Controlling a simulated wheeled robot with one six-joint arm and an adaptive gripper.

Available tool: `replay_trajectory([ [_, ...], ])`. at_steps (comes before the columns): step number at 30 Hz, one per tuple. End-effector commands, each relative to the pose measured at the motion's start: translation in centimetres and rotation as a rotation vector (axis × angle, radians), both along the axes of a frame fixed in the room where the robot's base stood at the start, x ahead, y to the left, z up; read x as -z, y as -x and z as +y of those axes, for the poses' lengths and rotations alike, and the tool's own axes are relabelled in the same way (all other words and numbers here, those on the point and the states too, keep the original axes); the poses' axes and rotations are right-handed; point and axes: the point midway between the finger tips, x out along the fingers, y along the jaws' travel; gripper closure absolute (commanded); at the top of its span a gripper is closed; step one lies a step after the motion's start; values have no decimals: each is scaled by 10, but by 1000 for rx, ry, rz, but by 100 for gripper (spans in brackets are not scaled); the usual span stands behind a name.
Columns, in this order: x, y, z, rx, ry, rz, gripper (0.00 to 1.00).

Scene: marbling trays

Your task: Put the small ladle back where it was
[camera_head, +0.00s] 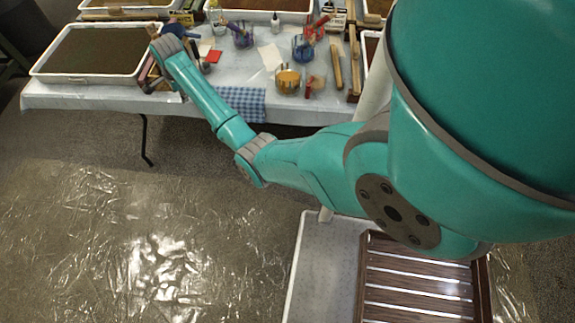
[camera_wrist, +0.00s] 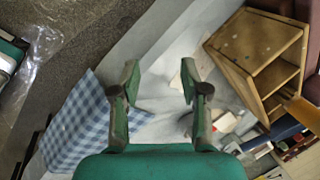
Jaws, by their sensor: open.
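I cannot pick out the small ladle for certain in either view. My gripper (camera_wrist: 160,82) is open in the wrist view, with its two fingers apart and nothing held between them. Pale tabletop shows beyond the gap. A wooden box or rack (camera_wrist: 258,55) with open compartments lies to the right of the fingers, apart from them. A blue checked cloth (camera_wrist: 85,125) is to their left. In the head view my arm reaches to the table's left part, by the large white tray (camera_head: 36,76), and its end is partly hidden by the wrist.
The checked cloth (camera_head: 242,100) lies at the front edge. More trays stand behind. The plastic-covered floor (camera_head: 100,230) is clear.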

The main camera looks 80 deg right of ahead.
Motion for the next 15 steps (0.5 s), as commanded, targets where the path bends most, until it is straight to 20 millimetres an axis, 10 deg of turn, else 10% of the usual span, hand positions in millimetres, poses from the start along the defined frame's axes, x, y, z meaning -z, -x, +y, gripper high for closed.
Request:
replay_trajectory([
  [15,104,55,154,-480,297,-157,55],
])
